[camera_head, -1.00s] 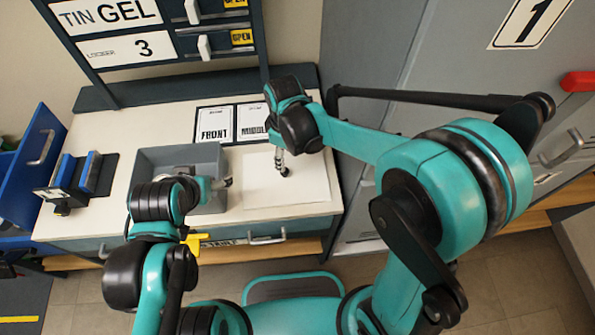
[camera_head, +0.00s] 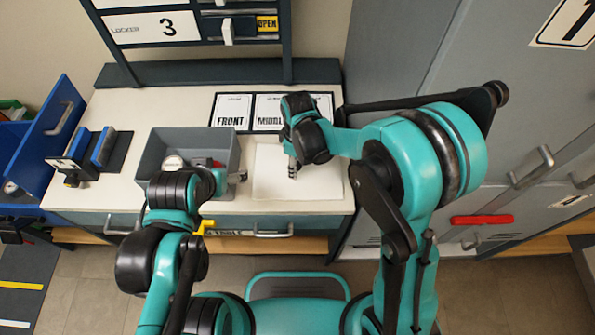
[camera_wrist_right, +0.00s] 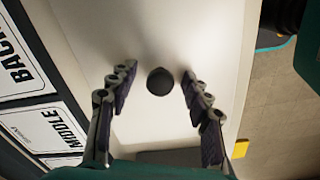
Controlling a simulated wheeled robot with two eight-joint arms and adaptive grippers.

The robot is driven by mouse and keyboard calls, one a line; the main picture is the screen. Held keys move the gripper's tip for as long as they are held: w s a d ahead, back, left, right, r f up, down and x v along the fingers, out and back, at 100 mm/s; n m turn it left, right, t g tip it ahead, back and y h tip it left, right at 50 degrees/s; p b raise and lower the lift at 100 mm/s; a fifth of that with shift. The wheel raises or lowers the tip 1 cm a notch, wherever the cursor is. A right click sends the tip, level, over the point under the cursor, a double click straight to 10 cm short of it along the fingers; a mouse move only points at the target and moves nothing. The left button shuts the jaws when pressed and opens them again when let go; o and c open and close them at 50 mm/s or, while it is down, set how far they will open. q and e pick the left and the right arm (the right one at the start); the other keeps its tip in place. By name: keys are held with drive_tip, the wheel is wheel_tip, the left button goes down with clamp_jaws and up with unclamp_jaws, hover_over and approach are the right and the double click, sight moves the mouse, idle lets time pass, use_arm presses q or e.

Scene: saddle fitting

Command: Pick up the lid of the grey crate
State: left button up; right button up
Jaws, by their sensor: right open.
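The grey crate (camera_head: 232,150) stands open on the white worktop in the head view. To its right lies a flat pale panel (camera_head: 325,182), which looks like the lid. In the right wrist view, a round black knob (camera_wrist_right: 160,82) stands on the pale surface (camera_wrist_right: 170,35). My right gripper (camera_head: 292,171) points down over the panel. In the wrist view its two fingers (camera_wrist_right: 158,88) are open, one each side of the knob, with gaps between. My left gripper (camera_head: 241,176) is small and partly hidden beside the crate's right front; its jaws are unclear.
Cards marked FRONT (camera_head: 231,112) and MIDDLE (camera_head: 268,112) lie behind the panel. Inside the crate are a round pale item (camera_head: 173,162) and something red (camera_head: 218,163). A dark holder (camera_head: 104,150) stands left. Grey cabinets (camera_head: 400,60) rise at right.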

clamp_jaws()
